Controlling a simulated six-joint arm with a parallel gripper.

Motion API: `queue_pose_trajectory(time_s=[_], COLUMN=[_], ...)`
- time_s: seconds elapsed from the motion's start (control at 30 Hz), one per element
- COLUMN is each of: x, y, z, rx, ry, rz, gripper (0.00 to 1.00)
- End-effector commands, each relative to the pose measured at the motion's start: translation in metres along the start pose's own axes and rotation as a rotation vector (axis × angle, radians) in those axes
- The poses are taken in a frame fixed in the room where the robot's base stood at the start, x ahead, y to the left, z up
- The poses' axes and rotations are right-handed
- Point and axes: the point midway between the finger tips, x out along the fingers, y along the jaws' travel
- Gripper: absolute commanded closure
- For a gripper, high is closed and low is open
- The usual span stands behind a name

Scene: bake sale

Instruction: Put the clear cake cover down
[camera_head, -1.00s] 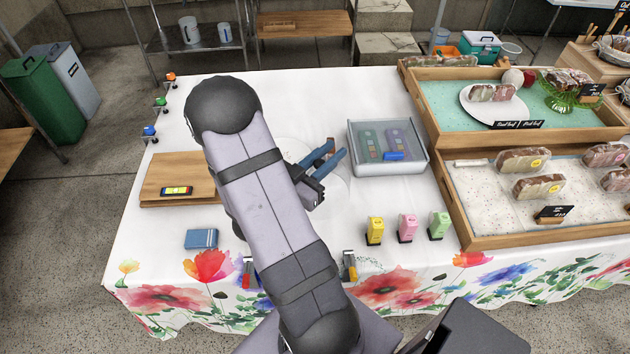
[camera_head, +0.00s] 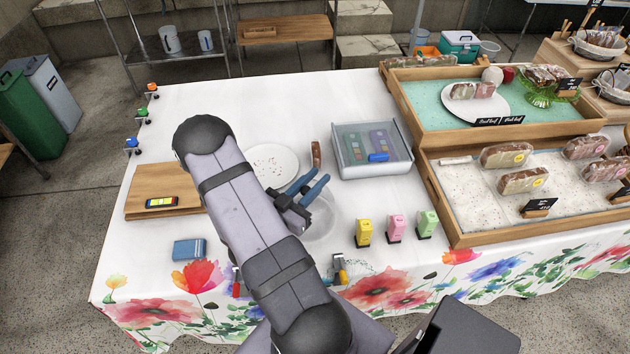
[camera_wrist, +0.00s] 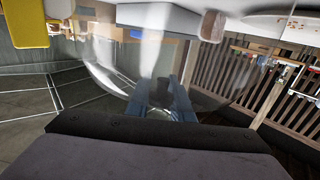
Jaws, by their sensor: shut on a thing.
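My gripper (camera_head: 307,187) is shut on the clear cake cover (camera_head: 322,222), a see-through dome that shows faintly below the blue fingers in the head view. In the wrist view the cover (camera_wrist: 105,75) spreads as a curved clear shell beyond the fingers (camera_wrist: 162,96). The cover is to the front right of the round white plate (camera_head: 272,160), which has small dark crumbs on it. I cannot tell whether the cover's rim touches the tablecloth.
A clear-lidded grey box (camera_head: 372,168) stands behind right on the white tablecloth (camera_head: 255,100). Yellow (camera_head: 363,233), pink (camera_head: 396,229) and green (camera_head: 427,225) small cartons stand to the right. A wooden board (camera_head: 150,205) and blue box (camera_head: 189,249) lie left. A brown item (camera_head: 316,154) lies beside the plate.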

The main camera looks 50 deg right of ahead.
Motion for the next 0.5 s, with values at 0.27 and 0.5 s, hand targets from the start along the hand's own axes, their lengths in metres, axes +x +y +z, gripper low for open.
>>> queue_pose_trajectory(time_s=[0.27,0.5], x=[0.0000,0.0000], y=[0.0000,0.0000], z=[0.0050,0.0092], rx=[0.001,0.001], ry=[0.001,0.001], rz=[0.000,0.000], gripper=[1.00,1.00])
